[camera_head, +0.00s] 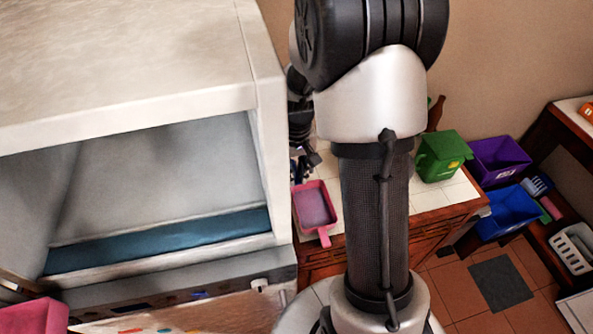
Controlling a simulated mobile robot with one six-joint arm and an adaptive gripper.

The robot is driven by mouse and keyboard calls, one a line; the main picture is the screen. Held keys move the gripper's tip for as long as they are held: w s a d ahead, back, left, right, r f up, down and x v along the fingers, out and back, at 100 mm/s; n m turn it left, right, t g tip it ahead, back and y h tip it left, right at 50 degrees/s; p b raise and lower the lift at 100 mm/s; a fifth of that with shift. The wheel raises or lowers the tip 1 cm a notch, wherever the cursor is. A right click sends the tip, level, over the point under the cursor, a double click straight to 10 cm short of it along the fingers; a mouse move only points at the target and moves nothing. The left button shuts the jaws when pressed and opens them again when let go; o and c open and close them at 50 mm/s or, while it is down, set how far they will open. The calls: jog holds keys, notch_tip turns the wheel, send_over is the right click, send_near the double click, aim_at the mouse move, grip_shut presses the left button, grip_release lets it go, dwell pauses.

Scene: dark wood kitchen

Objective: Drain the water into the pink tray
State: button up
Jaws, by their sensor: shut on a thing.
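A pink tray (313,208) with a short handle at its front sits on the white tiled counter, just right of the white cabinet. Its inside looks pale lilac; I cannot tell whether that is water. My gripper (304,167) is small and dark, just above and behind the tray's far edge, partly hidden by my own arm. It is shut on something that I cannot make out. I cannot tell whether the gripper touches the tray. Another pink object (35,317) is cut off at the lower left; its shape is unclear.
A large white cabinet (130,105) with an open front and a blue strip (165,240) inside fills the left. A green bin (442,156) and brown bottle (436,114) stand on the tiled counter (440,198). Purple (500,160) and blue (508,212) bins are to the right.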

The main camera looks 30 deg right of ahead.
jog(key=shift+d, duration=0.1)
grip_shut()
jog(key=shift+s+d+n, duration=0.1)
jog(key=shift+d+n, duration=0.25)
jog(key=shift+n, duration=0.55)
jog(key=o, duration=0.8)
grip_release()
notch_tip(320, 180, up, 12)
jog(key=shift+r, duration=0.1)
